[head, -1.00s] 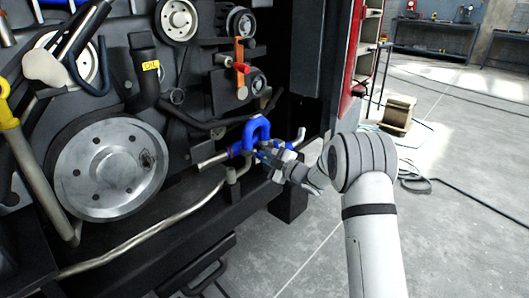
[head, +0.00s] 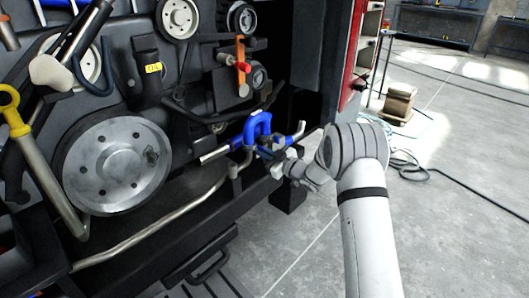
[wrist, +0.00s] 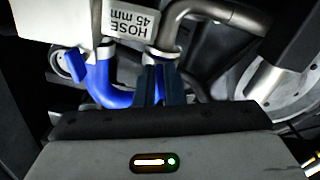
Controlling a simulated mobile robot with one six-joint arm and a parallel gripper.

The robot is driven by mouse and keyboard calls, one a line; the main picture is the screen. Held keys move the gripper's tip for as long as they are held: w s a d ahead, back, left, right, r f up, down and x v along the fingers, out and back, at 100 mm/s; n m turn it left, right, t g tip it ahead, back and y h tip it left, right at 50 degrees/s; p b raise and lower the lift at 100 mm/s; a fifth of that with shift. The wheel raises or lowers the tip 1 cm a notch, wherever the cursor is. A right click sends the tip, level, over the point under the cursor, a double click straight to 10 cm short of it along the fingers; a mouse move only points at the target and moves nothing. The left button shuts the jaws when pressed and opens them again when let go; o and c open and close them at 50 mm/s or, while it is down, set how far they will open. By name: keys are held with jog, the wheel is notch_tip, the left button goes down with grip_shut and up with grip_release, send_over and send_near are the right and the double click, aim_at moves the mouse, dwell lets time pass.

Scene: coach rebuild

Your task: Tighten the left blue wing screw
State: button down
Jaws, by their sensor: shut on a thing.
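A blue arched hose (head: 257,126) joins pale metal pipes on the dark engine. In the wrist view the hose (wrist: 104,88) curves as a U, with a metal clamp at each end. My gripper (wrist: 159,90) has its dark blue fingers close together by the clamp (wrist: 164,54) on the right in that view. It is shut on the left blue wing screw (wrist: 159,71), of which only a thin blue strip shows. The other blue wing screw (wrist: 75,65) stands free at the far clamp. In the head view my gripper (head: 270,153) reaches the hose's lower front; its fingertips are hard to make out.
A white label (wrist: 131,18) reading "HOSE 45 mm" is beside the held clamp. A large grey pulley (head: 115,165) is at left, an orange-handled part (head: 241,58) above. A curved metal pipe (head: 150,240) runs below. Open floor (head: 450,200) lies at right.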

jog(key=shift+f, duration=0.1)
dwell(0.3)
jog(key=c, duration=1.6)
grip_release()
jog(key=shift+o, duration=0.2)
jog(key=shift+d, duration=0.1)
jog(key=p+v, duration=0.1)
jog(key=v, duration=0.6)
jog(key=shift+s+d, duration=0.25)
jog(key=shift+d, duration=0.1)
